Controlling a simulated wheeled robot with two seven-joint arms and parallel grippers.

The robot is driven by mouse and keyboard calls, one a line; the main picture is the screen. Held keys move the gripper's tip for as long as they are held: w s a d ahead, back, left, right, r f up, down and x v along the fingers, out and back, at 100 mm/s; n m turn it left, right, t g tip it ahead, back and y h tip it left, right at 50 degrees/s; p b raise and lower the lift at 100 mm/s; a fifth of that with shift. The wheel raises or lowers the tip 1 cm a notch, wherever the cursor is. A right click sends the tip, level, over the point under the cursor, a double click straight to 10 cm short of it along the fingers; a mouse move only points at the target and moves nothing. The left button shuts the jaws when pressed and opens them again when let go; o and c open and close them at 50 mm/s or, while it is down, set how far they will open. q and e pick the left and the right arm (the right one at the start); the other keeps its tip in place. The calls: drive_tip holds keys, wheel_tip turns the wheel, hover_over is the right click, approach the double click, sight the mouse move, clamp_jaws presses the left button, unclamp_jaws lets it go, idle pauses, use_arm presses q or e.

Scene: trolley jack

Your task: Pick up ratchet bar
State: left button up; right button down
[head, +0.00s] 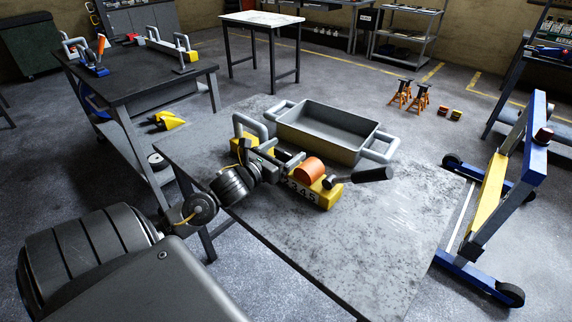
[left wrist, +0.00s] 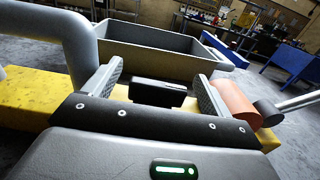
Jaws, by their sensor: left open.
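A yellow base (head: 325,196) with printed digits lies on the near grey table, with a grey loop handle at its left end. An orange cylinder (head: 309,169) sits on it. A bar with a black grip (head: 373,175) sticks out at its right end and appears to be the ratchet bar; its light shaft shows in the left wrist view (left wrist: 299,101). My left gripper (head: 289,159) is open over the base, left of the orange cylinder. In the left wrist view a small black block (left wrist: 157,92) shows between the fingers (left wrist: 160,76); I cannot tell whether they touch it. My right gripper is out of view.
A grey open tray (head: 325,130) with side handles stands right behind the base. The near table (head: 400,240) is clear at the front right. A blue and yellow wheeled frame (head: 490,195) stands at the right. Another dark table (head: 140,82) stands at the left.

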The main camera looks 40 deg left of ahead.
use_arm(q)
drive_tip(key=shift+w, duration=0.95)
clamp_jaws()
drive_tip(key=shift+a+r, duration=0.1)
drive_tip(key=shift+r, duration=0.05)
